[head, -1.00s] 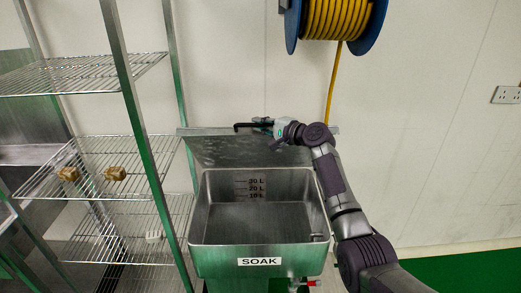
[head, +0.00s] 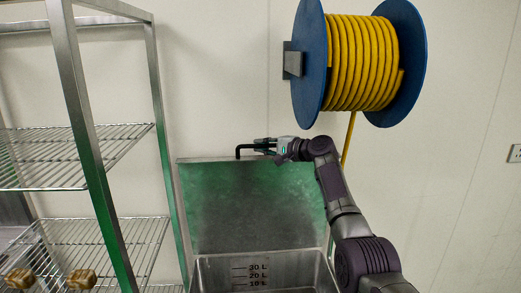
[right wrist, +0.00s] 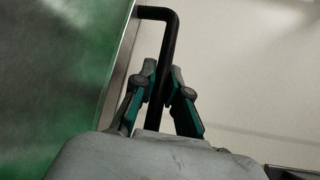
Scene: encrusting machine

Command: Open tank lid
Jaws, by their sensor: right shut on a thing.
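The tank lid (head: 250,205) stands raised, close to upright, at the back of the metal tank (head: 215,270). The tank's inside shows, with volume marks on its back wall. A black bar handle (head: 239,151) sits at the lid's top edge. My right gripper (head: 262,147) is shut on this handle. In the right wrist view the fingers of my right gripper (right wrist: 162,88) close around the black handle (right wrist: 172,45), with the lid (right wrist: 60,60) at left. The tank's front is out of the head view. My left gripper is not in view.
A wire shelf rack (head: 90,150) stands to the left, with brown lumps (head: 82,279) on a lower shelf. A blue reel (head: 410,60) with yellow hose (head: 360,65) hangs on the wall above right. The wall behind the lid is close.

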